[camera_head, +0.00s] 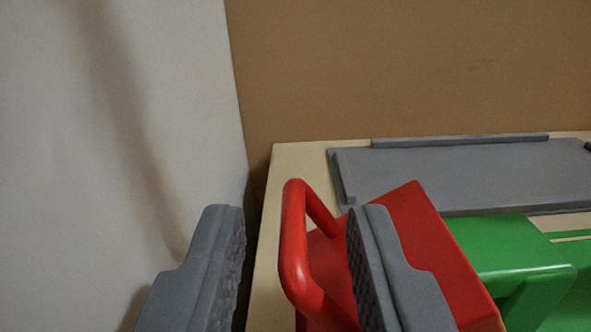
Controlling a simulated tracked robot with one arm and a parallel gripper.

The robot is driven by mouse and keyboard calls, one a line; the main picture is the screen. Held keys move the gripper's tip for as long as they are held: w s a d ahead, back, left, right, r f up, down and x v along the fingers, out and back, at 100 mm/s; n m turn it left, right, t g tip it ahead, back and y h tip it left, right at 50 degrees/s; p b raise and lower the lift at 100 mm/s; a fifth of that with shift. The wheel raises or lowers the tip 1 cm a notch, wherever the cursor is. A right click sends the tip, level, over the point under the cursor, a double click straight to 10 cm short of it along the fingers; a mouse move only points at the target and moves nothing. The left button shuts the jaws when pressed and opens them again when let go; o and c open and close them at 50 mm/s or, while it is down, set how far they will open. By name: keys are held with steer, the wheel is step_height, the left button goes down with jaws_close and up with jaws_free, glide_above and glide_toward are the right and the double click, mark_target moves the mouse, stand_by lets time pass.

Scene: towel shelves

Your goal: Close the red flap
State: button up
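The red flap (430,235) is at the lower middle of the view, with a red bar handle (294,240) on its left side. The flap appears tilted out from the pale cabinet. My gripper (292,222) is open, with one grey finger on each side of the handle. The handle is between the fingers, with a clear gap to the left finger. The right finger hides part of the flap, and I cannot tell whether it touches the handle. The flap's lower part is cut off by the frame.
A green flap or box (505,250) is just right of the red flap. A grey panel (470,175) lies on the pale cabinet top (295,160). A light wall (120,120) is at left, and a brown wall (410,70) is behind.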

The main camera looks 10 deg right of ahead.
steer(key=shift+x, duration=0.8)
jaws_close()
steer(key=shift+a+f+n, duration=0.1)
steer(key=shift+f+n, duration=0.25)
steer(key=shift+n, duration=0.4)
steer(key=shift+a+f+n, duration=0.1)
steer(key=shift+f+n, duration=0.25)
steer(key=shift+n, duration=0.4)
